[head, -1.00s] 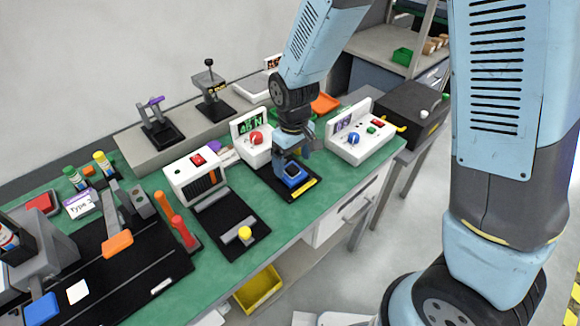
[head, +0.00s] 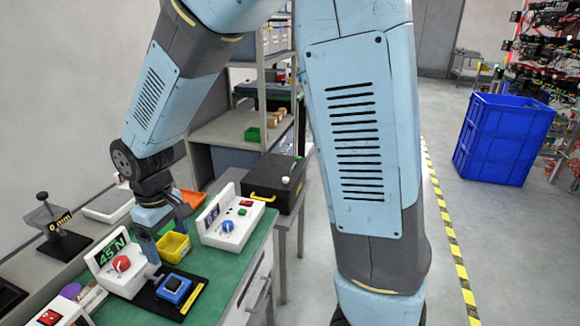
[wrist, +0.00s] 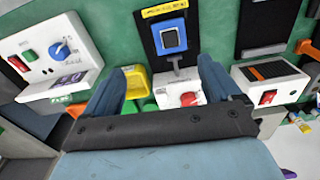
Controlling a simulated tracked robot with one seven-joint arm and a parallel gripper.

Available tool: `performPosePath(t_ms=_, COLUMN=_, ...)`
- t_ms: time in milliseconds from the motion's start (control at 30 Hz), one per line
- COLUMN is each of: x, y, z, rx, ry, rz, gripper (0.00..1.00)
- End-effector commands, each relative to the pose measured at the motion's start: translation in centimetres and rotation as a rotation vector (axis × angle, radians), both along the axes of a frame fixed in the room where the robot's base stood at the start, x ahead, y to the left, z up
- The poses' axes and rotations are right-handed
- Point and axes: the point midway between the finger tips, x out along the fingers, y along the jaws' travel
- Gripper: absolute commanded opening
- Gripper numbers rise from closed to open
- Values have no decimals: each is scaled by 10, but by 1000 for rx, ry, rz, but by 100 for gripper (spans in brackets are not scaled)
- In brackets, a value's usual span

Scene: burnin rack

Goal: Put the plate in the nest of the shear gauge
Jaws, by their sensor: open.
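The shear gauge is a white box (head: 122,264) with a green "45 N" display and a red knob. A black base (head: 200,291) with a yellow label extends in front of it. On this base sits a bright blue square nest (head: 183,297) with a darker square face inside, which looks like the plate (head: 174,285) lying flat. In the wrist view the blue frame and its dark face (wrist: 170,37) show near the top. My gripper (head: 166,238) is open and empty, above and behind the nest, apart from it. Its two fingers are spread in the wrist view (wrist: 162,70).
A yellow bin (head: 174,246) stands beside the gauge. Right of it is a white device with a blue knob (head: 228,225), then a black box (head: 270,182) with a yellow handle. A blue crate (head: 503,138) stands on the floor, with open floor before it.

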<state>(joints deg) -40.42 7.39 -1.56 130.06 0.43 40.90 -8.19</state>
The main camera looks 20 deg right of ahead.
Motion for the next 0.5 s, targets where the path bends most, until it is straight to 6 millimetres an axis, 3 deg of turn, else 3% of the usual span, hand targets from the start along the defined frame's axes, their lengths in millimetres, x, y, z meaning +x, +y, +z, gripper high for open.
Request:
performPosePath(t_ms=267, x=7, y=-81, z=69, rx=70, ry=-90, rz=-194, gripper=90)
performPosePath(t_ms=500, x=-7, y=-150, z=118, rx=118, ry=-174, rz=-362, gripper=90)
